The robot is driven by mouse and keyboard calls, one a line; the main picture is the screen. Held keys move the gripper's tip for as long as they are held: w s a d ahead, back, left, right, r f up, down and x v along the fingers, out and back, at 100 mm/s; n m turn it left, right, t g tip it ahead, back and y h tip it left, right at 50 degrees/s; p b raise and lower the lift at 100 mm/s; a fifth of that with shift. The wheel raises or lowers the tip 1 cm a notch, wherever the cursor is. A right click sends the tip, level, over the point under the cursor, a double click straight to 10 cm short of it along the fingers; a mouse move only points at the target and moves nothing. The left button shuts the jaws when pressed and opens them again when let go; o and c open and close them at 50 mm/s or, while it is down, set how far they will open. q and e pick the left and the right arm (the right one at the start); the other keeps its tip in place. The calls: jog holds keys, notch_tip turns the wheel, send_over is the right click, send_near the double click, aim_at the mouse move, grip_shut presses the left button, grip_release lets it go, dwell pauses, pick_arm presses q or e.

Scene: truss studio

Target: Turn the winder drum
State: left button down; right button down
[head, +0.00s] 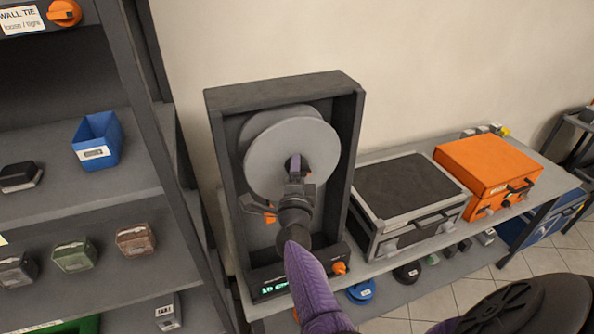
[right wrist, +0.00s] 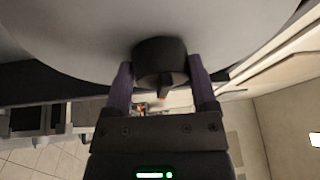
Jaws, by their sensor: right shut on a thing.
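The winder drum (head: 270,155) is a large pale grey disc standing upright in a dark grey frame (head: 222,170). Its face also fills the top of the right wrist view (right wrist: 60,35). A short dark round hub (right wrist: 160,58) sticks out of the disc. My right gripper (head: 296,168) reaches the drum's centre from the front. In the right wrist view its two purple fingers (right wrist: 161,80) stand on either side of the hub, shut on it. The gripper and arm hide part of the hub in the head view. My left gripper is not in view.
Under the drum is a panel with a green display (head: 273,289) and an orange knob (head: 339,268). A shelf rack (head: 150,185) with a blue bin (head: 97,143) stands left. A dark-topped case (head: 405,190) and an orange case (head: 488,170) sit on the bench right.

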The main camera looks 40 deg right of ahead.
dwell(0.4)
grip_release()
